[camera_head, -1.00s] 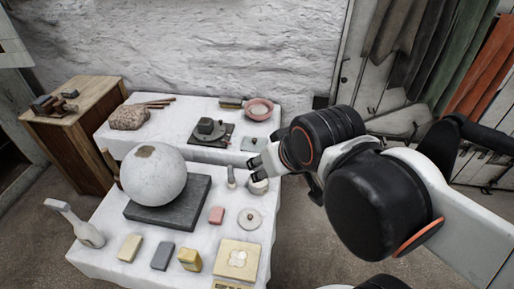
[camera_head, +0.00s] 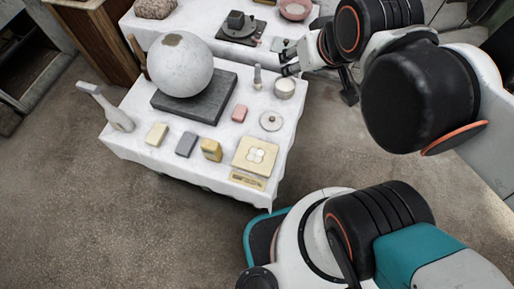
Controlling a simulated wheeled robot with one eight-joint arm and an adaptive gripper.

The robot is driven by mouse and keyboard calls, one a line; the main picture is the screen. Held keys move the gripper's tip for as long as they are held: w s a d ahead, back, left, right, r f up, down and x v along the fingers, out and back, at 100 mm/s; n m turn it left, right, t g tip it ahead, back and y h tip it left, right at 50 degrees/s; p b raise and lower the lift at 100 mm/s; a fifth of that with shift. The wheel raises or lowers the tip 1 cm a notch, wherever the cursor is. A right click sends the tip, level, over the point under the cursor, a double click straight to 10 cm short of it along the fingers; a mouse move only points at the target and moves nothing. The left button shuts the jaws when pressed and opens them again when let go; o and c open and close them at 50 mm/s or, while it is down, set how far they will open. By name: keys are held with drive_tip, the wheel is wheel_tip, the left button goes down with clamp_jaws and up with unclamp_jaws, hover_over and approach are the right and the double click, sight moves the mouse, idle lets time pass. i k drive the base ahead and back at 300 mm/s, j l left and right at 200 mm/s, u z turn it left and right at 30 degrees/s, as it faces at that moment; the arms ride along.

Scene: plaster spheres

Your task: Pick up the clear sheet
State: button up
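A small pale greenish square (camera_head: 278,44) lies near the front right of the far white-covered table. It may be the clear sheet, but I cannot tell for sure at this size. My gripper (camera_head: 286,64) is just in front of it in the picture and covers part of its right side. Its two dark fingertips stand apart, and I see nothing between them. The fingers point left, above the gap between the two tables, close to a small white pot (camera_head: 285,88). I cannot tell the gripper's exact height.
The near table (camera_head: 215,149) holds a large plaster sphere (camera_head: 180,65) on a dark slab (camera_head: 196,102), several small blocks, a round lid (camera_head: 270,121) and a cream square plate (camera_head: 255,155). A dark turntable (camera_head: 240,28) and pink bowl (camera_head: 295,9) stand on the far table. Floor is clear at lower left.

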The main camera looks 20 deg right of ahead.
sight(281, 43)
drive_tip(key=i+l, duration=0.2)
drive_tip(key=l, duration=0.15)
drive_tip(key=i+l, duration=0.2)
drive_tip(key=l, duration=0.15)
drive_tip(key=i+l+u, duration=0.1)
drive_tip(key=l, duration=0.25)
drive_tip(key=i, duration=0.1)
